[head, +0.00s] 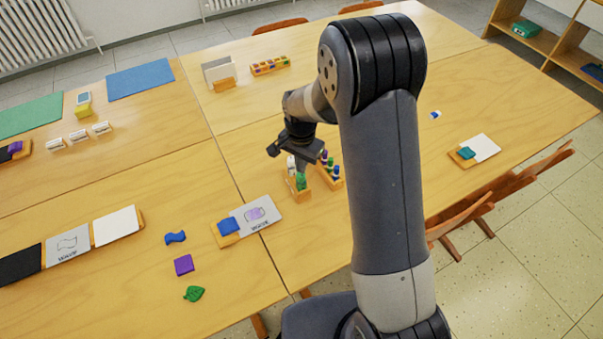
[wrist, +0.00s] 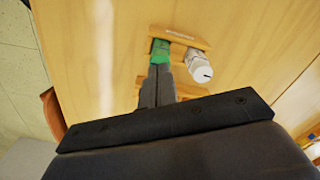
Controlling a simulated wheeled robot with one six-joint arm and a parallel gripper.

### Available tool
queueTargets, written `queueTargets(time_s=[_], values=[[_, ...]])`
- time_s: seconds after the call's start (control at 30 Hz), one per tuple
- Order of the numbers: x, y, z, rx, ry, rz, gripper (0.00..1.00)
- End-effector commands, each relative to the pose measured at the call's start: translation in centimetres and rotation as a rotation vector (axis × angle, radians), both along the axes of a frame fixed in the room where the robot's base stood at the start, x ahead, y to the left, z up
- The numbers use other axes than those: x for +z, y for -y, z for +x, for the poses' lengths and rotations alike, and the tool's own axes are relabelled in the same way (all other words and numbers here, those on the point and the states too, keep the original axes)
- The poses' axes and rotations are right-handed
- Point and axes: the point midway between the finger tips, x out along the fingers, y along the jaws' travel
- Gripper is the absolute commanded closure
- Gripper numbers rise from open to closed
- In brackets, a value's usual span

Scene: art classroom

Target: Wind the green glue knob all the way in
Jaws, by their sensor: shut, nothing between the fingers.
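The green glue stick (head: 301,182) stands in a small wooden holder (head: 300,195) on the table, beside a white stick (head: 291,163). In the wrist view the green part (wrist: 160,50) lies right at my fingertips, with the white stick (wrist: 202,72) to its right and the wooden holder (wrist: 182,38) behind. My gripper (wrist: 157,70) is shut, its two fingers together with nothing between them. In the head view my gripper (head: 297,165) is just above the holder. I cannot tell whether the fingertips touch the green part.
A wooden rack of coloured markers (head: 331,171) stands close on the right. A card stand with a blue block (head: 228,226) is at the front left. Loose blue, purple and green shapes (head: 184,265) lie further left. The table behind the holder is fairly clear.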

Motion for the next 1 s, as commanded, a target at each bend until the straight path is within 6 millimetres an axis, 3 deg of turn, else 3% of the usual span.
queueTargets(time_s=[1.0], values=[[-1.1, 0.0, 0.0, 0.0, 0.0, 0.0, 1.0]])
